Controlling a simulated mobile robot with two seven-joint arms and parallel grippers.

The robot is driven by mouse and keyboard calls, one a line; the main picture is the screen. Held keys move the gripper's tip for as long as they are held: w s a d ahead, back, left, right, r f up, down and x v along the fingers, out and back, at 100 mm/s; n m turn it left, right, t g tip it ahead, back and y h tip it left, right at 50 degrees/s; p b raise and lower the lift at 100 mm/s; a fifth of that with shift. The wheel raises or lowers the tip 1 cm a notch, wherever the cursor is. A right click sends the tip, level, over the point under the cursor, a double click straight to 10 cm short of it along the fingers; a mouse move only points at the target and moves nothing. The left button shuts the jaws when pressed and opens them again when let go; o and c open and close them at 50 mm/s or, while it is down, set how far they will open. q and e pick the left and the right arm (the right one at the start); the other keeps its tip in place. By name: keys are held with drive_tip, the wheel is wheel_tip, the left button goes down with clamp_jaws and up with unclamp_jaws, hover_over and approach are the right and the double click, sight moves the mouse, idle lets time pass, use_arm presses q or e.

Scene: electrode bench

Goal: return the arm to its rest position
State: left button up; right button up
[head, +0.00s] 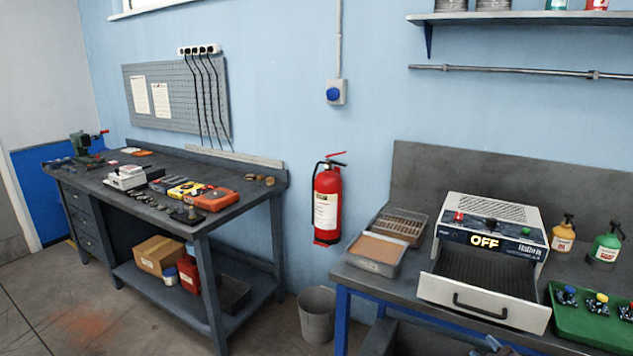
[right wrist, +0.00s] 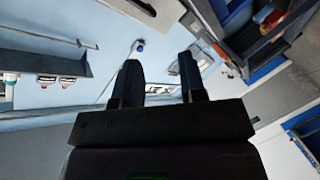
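My right gripper (right wrist: 158,62) shows in the right wrist view with its two dark fingers apart and nothing between them. Behind the fingers are a blue wall and tilted parts of the room. Neither gripper can be made out clearly in the head view. My left gripper is not in view.
At right, a bench holds an oven (head: 491,228) reading OFF, its drawer (head: 484,301) pulled out, two trays, bottles and a green tray (head: 574,327). A cluttered workbench (head: 205,222) stands left. A fire extinguisher (head: 327,205) hangs between, above a grey bin (head: 317,316).

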drive_tip(key=s+a+f+m+g, duration=0.2)
drive_tip(key=s+a+f+m, duration=0.2)
drive_tip(key=s+f, duration=0.3)
drive_tip(key=s+a+f+m+g, duration=0.1)
drive_tip(key=s+a+f+m, duration=0.3)
drive_tip(key=s, duration=1.1)
wheel_tip(320, 180, down, 3)
drive_tip(key=shift+a+r+m+g+y, duration=0.1)
drive_tip(key=shift+a+m+g+y, duration=0.1)
drive_tip(key=shift+m+g+y, duration=0.15)
drive_tip(key=shift+s+d, duration=0.1)
